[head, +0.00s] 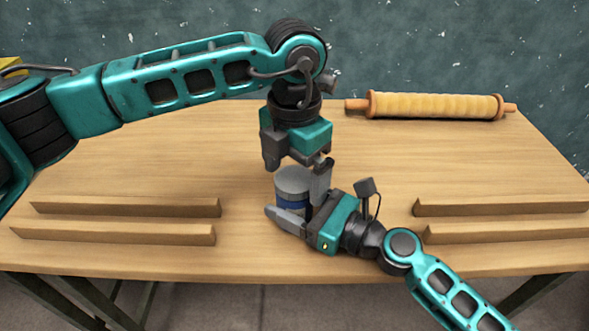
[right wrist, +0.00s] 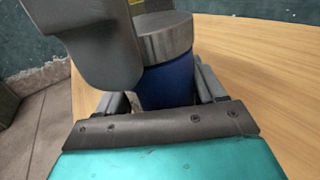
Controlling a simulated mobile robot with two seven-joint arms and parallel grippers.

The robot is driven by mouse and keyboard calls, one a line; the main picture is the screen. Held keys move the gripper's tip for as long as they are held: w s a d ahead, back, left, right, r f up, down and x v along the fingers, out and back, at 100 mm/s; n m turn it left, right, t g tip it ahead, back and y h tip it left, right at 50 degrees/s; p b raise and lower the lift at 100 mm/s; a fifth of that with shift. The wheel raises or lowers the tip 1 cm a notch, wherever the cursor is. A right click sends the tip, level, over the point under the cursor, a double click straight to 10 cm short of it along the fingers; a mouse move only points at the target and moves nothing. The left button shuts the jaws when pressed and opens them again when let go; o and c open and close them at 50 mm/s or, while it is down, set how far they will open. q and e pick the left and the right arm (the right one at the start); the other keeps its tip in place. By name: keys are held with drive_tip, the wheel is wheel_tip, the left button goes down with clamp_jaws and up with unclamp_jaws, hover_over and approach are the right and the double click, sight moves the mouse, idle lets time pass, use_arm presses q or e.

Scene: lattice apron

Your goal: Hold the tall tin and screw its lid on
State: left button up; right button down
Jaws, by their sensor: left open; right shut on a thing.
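The tall tin (head: 293,199) has a blue body and stands upright near the middle of the table; its body also shows in the right wrist view (right wrist: 167,86). Its grey metal lid (head: 292,180) sits on top of the body and shows in the right wrist view (right wrist: 165,38). I cannot tell how tightly it is seated. My right gripper (head: 299,205) is shut on the tin's body from the front right. My left gripper (head: 297,166) points down, open, just above the lid. A grey part in front hides some of the lid in the right wrist view.
A rolling pin (head: 435,106) lies at the back right of the table (head: 190,165). Two wooden strips (head: 125,207) lie at the left, and two more (head: 505,207) at the right. The table's back middle is clear.

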use_arm(q)
wheel_tip(320, 180, up, 12)
idle(0.5)
use_arm(e)
drive_tip(key=shift+c, duration=0.2)
unclamp_jaws()
drive_tip(key=b+v, duration=0.1)
drive_tip(key=v, duration=1)
drive_tip(key=shift+s+d+f, duration=0.1)
drive_tip(key=shift+d, duration=0.05)
use_arm(q)
drive_tip(key=shift+f+b, duration=0.35)
drive_tip(key=shift+f, duration=0.5)
use_arm(e)
drive_tip(key=shift+v, duration=0.85)
